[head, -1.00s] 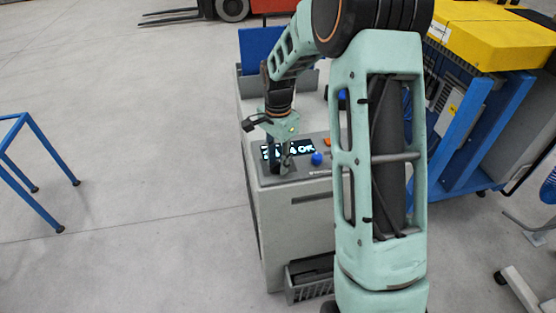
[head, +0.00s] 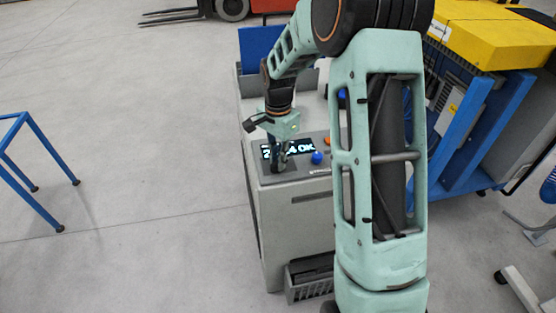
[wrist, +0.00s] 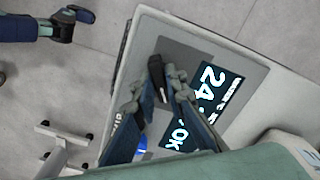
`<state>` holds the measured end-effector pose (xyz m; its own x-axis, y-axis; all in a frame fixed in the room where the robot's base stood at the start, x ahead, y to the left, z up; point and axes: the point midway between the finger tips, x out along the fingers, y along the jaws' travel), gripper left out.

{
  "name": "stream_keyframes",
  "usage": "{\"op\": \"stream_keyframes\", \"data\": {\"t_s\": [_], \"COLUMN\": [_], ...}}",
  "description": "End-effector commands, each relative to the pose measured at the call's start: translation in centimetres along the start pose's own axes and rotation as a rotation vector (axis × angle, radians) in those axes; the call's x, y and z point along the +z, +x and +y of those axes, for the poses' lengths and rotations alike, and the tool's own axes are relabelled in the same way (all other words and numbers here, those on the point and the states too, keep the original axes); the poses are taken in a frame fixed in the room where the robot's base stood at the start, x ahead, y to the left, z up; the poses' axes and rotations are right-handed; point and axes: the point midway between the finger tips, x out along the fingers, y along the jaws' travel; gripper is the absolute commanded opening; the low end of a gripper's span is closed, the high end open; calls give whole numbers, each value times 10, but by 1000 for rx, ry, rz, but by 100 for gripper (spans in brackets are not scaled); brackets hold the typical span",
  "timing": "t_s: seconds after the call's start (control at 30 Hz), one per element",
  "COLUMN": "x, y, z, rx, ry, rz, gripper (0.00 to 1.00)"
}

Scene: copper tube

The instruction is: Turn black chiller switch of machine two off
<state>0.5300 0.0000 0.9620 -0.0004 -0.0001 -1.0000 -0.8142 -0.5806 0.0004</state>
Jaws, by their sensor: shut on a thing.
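The machine (head: 292,215) is a grey cabinet with a control panel on top. Its lit display (head: 302,147) shows "OK" and is partly covered by my gripper; in the wrist view the display (wrist: 207,110) shows "24" and "OK". The black switch (wrist: 156,70) stands up from the panel between my fingertips in the wrist view. My gripper (head: 278,168) is down at the panel's left part, shut on the black switch, and it also shows in the wrist view (wrist: 157,90). The switch is hidden behind the fingers in the head view.
A blue knob (head: 317,158) and an orange button (head: 327,141) sit on the panel right of my gripper. A blue frame (head: 30,160) is at the left, and a yellow-topped blue cart (head: 480,100) at the right. Open floor lies left of the machine.

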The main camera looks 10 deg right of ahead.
Motion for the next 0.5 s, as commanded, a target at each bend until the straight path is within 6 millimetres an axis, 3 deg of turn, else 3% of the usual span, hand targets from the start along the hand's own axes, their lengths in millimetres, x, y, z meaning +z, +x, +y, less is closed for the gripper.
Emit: {"op": "stream_keyframes", "data": {"t_s": [0.5], "x": [0], "y": [0], "z": [0], "rx": [-1], "ry": [-449], "rz": [1], "gripper": [0]}}
